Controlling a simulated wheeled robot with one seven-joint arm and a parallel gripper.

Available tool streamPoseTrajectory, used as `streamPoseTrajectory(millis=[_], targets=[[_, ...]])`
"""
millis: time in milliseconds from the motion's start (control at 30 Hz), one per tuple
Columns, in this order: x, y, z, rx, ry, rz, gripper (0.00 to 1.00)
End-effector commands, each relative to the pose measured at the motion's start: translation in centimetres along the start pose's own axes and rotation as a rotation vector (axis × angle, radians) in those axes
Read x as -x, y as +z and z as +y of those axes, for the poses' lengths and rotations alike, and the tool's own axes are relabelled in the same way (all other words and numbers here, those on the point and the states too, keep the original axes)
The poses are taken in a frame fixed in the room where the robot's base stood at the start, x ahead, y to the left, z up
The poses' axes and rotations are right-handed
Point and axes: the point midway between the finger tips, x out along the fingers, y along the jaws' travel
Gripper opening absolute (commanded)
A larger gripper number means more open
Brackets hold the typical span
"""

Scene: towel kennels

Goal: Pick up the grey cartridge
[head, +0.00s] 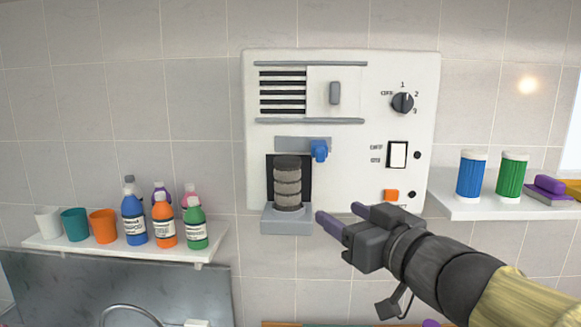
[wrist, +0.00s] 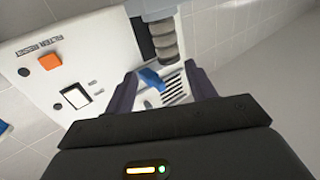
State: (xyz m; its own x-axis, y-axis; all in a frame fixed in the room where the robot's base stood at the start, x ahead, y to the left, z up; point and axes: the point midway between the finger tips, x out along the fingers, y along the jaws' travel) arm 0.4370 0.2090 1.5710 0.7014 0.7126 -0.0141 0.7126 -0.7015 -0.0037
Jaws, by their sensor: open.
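The grey cartridge (head: 288,184) is a ribbed cylinder with a dark top. It stands upright in a dark recess of the white wall panel, on a grey ledge (head: 286,222). A blue latch (head: 319,150) sits just above and right of it. My gripper (head: 342,218) is open and empty, to the right of the cartridge and a little lower, apart from it. In the wrist view the cartridge (wrist: 164,42) shows at the top, beyond my open fingers (wrist: 163,88), with the blue latch (wrist: 151,79) between them in the picture.
The white panel (head: 350,180) carries a knob (head: 402,102), a switch (head: 397,154), an orange button (head: 391,196) and a vent with a sliding cover. A left shelf (head: 130,239) holds cups and bottles. A right shelf (head: 480,208) holds blue and green canisters and purple items.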

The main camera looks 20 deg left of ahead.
Motion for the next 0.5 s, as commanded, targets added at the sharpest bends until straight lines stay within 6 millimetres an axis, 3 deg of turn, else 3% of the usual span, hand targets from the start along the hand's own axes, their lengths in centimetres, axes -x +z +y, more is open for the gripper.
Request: streamPoseTrajectory(millis=[67, 367, 500], targets=[[0.1, -1.0, -0.8, 0.004, -0.032, 0.016, 0.55], [0.0, -0.9, -0.8, 0.004, -0.034, 0.016, 0.55], [-1.0, -0.9, -0.8, 0.005, -0.034, 0.013, 0.55]])
